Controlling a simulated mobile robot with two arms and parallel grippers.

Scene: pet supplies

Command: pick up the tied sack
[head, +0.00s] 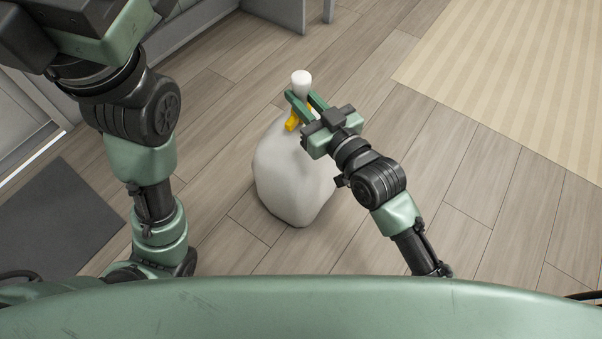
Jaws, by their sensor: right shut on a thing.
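The tied sack (290,179) is a large white bag with a yellow tie (292,122) around its neck and a white knob-like top. It stands upright on the wooden floor in the middle of the view. My right gripper (299,99) is shut on the sack's neck, just below the white top, with a green finger on either side. The gripper body hides part of the sack's upper right side. My left arm comes down at the left side of the view. Its gripper does not show.
A beige striped rug (520,70) lies at the upper right. A dark grey mat (62,215) lies at the left. Grey furniture (272,14) stands at the top. The wooden floor (465,200) right of the sack is clear.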

